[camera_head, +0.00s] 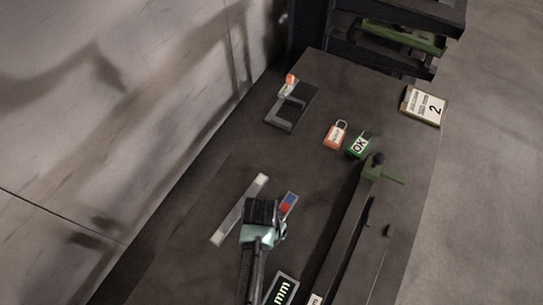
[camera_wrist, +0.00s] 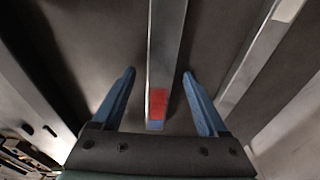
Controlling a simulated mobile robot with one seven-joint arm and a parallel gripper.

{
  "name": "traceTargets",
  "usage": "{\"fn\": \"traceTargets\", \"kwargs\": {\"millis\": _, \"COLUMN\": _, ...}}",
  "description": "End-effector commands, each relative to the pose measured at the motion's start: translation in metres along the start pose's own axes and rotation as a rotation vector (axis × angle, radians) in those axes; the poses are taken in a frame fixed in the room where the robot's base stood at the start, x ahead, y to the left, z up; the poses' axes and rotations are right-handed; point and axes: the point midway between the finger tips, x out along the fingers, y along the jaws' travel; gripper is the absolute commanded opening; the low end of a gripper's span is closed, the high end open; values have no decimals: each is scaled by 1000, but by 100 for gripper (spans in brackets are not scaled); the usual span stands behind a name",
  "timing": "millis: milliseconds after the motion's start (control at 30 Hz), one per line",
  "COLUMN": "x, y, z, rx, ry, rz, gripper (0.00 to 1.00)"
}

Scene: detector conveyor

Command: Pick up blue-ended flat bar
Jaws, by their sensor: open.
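The blue-ended flat bar (camera_wrist: 165,60) is a grey strip with a red band and a blue tip. In the wrist view it runs up the middle, between the two blue fingers of my gripper (camera_wrist: 158,74). The fingers are open, with a gap on each side of the bar. In the head view only a short red and blue piece of the bar (camera_head: 288,203) shows beside my gripper (camera_head: 262,212), which hides the rest. I cannot tell how high the fingers are above the bar. A second grey bar (camera_head: 236,217) with pale ends lies to the left.
The second bar is at the right in the wrist view (camera_wrist: 248,62). A long dark fixture with a green end (camera_head: 372,170) stands to the right. Orange (camera_head: 336,134) and green (camera_head: 358,146) padlocks, a bracket (camera_head: 288,112) and a "2" card (camera_head: 425,105) are farther back.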

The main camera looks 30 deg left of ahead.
Motion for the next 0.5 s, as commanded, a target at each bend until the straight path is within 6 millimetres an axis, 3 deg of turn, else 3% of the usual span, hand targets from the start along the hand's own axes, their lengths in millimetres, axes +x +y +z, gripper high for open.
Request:
{"fn": "traceTargets", "kwargs": {"millis": 100, "x": 0, "y": 0, "z": 0, "rx": 0, "ry": 1, "rz": 0, "gripper": 73}}
{"fn": "traceTargets", "kwargs": {"millis": 500, "x": -1, "y": 0, "z": 0, "rx": 0, "ry": 1, "rz": 0, "gripper": 1}}
